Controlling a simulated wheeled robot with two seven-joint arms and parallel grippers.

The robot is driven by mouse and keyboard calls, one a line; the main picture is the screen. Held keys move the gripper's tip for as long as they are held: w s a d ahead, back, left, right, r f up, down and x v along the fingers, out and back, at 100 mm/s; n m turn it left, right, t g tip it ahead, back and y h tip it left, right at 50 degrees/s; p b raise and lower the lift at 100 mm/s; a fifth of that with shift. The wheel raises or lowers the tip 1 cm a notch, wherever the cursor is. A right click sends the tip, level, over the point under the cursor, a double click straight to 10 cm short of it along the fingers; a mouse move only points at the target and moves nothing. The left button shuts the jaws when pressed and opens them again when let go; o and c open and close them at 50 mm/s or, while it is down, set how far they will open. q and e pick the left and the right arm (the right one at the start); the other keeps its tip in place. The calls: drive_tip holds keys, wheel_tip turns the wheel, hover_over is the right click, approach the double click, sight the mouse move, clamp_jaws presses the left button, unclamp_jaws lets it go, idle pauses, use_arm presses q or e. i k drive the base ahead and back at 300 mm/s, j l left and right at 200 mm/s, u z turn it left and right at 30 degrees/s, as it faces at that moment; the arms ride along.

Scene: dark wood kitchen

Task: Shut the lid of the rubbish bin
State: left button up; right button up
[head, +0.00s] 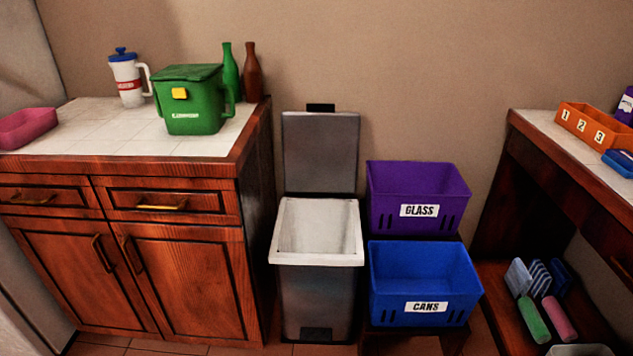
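The rubbish bin (318,296) stands on the floor against the wall, between the wooden cabinet and the stacked crates. It is a grey metal pedal bin with a white inner rim. Its lid (320,152) is open and stands upright behind the opening, near the wall. The inside looks white and empty as far as I can see. A dark pedal shows at the bottom front. Neither of my grippers shows in the head view.
A purple GLASS crate (418,185) sits behind and above a blue CANS crate (425,292), close to the bin's right. A wooden cabinet (180,270) stands close on the left, with a green caddy (192,105) on top. A desk with shelves stands at the right.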

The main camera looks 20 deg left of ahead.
sight(320, 144)
drive_tip(key=i+j, duration=0.2)
drive_tip(key=j, duration=0.15)
drive_tip(key=i+j+z, duration=0.1)
drive_tip(key=j, duration=0.25)
drive_tip(key=i+j, duration=0.4)
drive_tip(key=j, duration=0.35)
drive_tip(key=l+z, duration=0.05)
